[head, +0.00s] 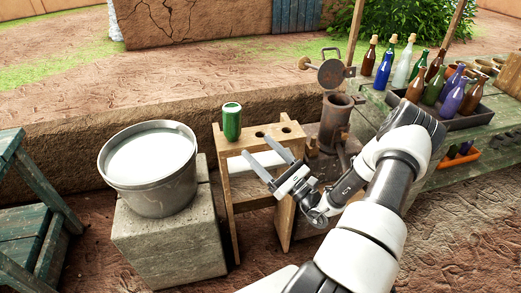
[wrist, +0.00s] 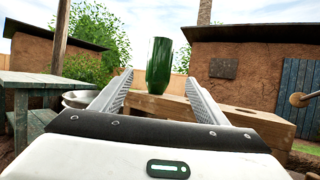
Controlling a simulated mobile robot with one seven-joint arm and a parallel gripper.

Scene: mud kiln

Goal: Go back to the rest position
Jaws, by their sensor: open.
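My gripper (head: 265,164) is open and empty, in front of the wooden rack stand. In the wrist view the two fingers (wrist: 160,92) are spread apart, with a green bottle (wrist: 159,64) showing between and beyond them. In the head view the green bottle (head: 232,121) sits upside down at the left end of the wooden stand (head: 258,137), apart from the fingers. Two dark holes to its right in the stand's top are empty. My arm reaches in from the lower right and hides part of the stand and the table.
A metal bucket of pale liquid (head: 153,183) stands on a stone block (head: 165,245) left of the stand. A rusty metal pot with an open lid (head: 335,118) is to the right. Several bottles stand on the green table (head: 474,160). A green wooden bench (head: 30,225) is far left.

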